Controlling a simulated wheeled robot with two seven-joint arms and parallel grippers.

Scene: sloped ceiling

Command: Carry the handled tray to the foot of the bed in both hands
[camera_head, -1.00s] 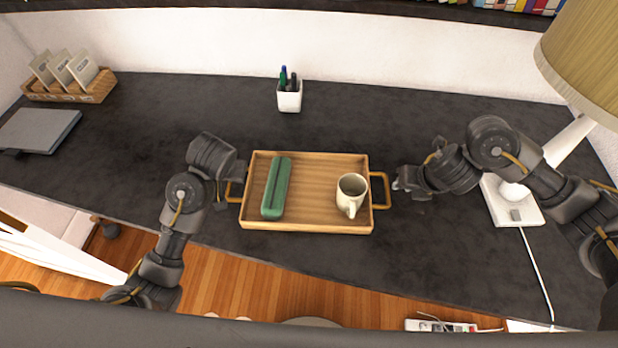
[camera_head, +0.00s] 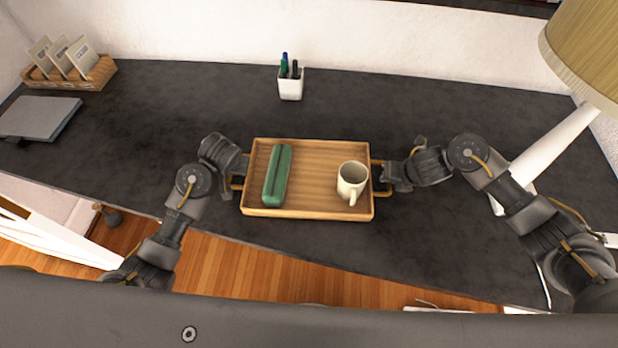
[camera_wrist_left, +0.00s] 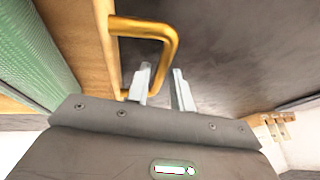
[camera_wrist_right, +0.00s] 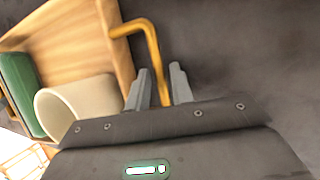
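The wooden handled tray (camera_head: 312,212) lies on the dark desk with a golden handle at each end. A green case (camera_head: 277,175) lies at its left and a cream mug (camera_head: 352,181) stands upright at its right. My left gripper (camera_wrist_left: 162,85) is open at the tray's left handle (camera_wrist_left: 168,40), with the bar partly hidden behind a finger. My right gripper (camera_wrist_right: 160,85) is open at the right handle (camera_wrist_right: 140,27), its bar lying between the fingers. Contact with either handle cannot be told.
A white pen cup (camera_head: 290,86) stands behind the tray. A wooden card holder (camera_head: 70,75) and a grey laptop-like slab (camera_head: 40,118) are at the back left. A lamp (camera_head: 580,60) stands at the right. The desk's front edge is close to the tray.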

